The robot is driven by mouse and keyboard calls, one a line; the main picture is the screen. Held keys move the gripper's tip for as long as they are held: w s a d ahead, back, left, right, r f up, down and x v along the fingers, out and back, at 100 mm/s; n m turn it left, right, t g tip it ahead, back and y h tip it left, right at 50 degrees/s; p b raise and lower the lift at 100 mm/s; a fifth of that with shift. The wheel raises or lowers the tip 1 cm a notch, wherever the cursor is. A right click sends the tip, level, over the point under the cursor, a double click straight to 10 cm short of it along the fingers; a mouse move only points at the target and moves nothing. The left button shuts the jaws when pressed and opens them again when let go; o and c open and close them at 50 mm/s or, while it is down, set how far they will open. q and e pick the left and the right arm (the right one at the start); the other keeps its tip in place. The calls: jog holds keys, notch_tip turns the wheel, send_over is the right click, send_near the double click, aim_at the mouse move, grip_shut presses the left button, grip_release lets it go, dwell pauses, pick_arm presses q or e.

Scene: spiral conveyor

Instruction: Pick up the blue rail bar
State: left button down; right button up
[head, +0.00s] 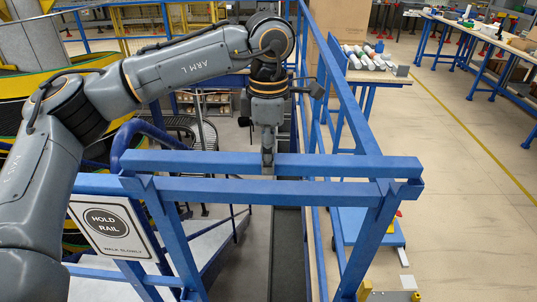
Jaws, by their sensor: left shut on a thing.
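The blue rail bar (340,166) runs left to right across the middle of the head view. It lies level, just behind and above a second blue crossbar (300,191) of the rail frame. My left gripper (268,158) comes down from above and is shut on the rail bar, left of its middle. The bar's right end is beside the top of the right post (385,225). I cannot tell whether the bar touches the frame. My right gripper is not in view.
A "HOLD RAIL" sign (112,228) hangs at the left by metal steps. A long blue railing (345,95) runs away behind the bar. A table with white and coloured items (368,58) stands beyond it. The floor at right (460,190) is mostly clear.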

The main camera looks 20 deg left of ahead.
pick_arm(q)
jog(key=shift+r, duration=0.1)
jog(key=shift+r+p, duration=1.2)
jog(key=shift+r, duration=0.85)
